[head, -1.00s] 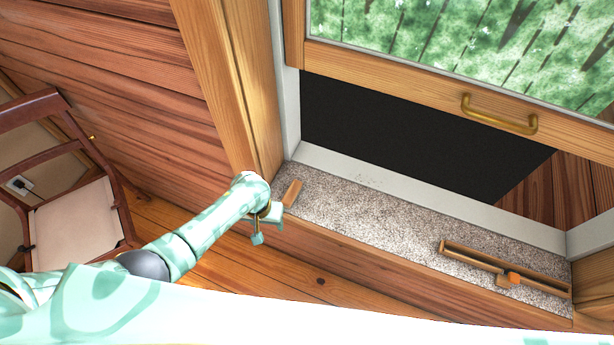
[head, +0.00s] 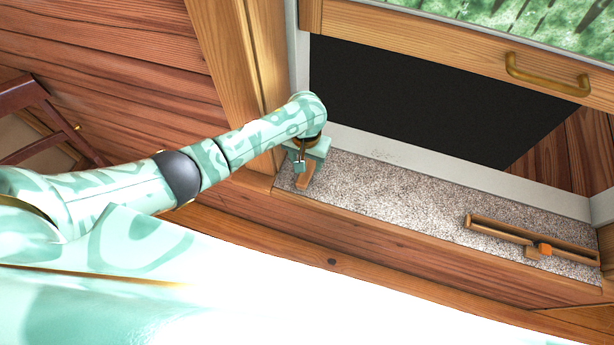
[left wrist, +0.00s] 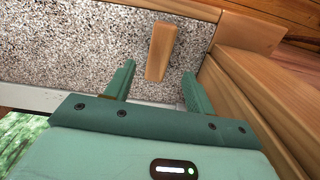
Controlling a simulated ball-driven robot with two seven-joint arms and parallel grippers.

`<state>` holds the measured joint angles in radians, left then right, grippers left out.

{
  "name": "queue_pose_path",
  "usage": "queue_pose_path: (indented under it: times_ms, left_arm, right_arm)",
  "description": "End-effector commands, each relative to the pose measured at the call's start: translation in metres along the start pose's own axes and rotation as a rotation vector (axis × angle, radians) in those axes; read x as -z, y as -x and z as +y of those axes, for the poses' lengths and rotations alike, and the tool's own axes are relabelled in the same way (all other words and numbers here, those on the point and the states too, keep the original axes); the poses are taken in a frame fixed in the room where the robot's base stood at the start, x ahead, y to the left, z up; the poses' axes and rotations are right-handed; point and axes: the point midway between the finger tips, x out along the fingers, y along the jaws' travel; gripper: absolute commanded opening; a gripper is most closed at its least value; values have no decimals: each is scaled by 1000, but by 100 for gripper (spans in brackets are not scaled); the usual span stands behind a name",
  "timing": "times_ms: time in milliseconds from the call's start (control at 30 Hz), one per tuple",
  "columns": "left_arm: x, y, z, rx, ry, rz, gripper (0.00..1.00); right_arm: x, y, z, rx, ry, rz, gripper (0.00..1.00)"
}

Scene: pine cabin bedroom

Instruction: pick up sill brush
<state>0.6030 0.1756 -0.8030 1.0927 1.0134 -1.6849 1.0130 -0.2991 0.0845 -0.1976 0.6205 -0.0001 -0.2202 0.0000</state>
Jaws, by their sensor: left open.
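The sill brush, a small wooden block as far as it shows, lies on the speckled sill (head: 400,195) at its left end. In the head view the brush (head: 306,176) is partly covered by my left gripper (head: 305,166), which hangs over it. In the left wrist view the brush (left wrist: 160,52) lies beyond the fingertips, roughly in line with the gap between them. My left gripper (left wrist: 158,82) is open and empty there, its two green fingers apart. Whether any bristles face down is hidden. My right gripper is not in view.
A wooden rail with an orange knob (head: 544,249) lies at the sill's right end. A raised window sash with a brass handle (head: 545,77) is above the sill. The wooden window post (head: 262,85) stands close beside my left gripper. The middle of the sill is clear.

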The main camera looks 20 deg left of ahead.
Motion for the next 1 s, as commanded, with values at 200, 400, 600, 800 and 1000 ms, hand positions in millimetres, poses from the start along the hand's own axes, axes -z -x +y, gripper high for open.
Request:
queue_pose_path:
  times_ms: [200,400,600,800,1000]
  left_arm:
    - [-1,-15,0,0,-1,0,55]
    - [-9,-49,1,1,-1,-3,55]
    - [-8,-62,1,1,0,1,55]
    - [-8,-60,2,0,0,2,35]
    - [-8,-60,2,0,0,2,6]
  right_arm:
    - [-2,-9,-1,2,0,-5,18]
    - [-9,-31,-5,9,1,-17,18]
    - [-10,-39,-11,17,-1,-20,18]
    - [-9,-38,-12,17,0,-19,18]
    - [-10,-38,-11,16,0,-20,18]
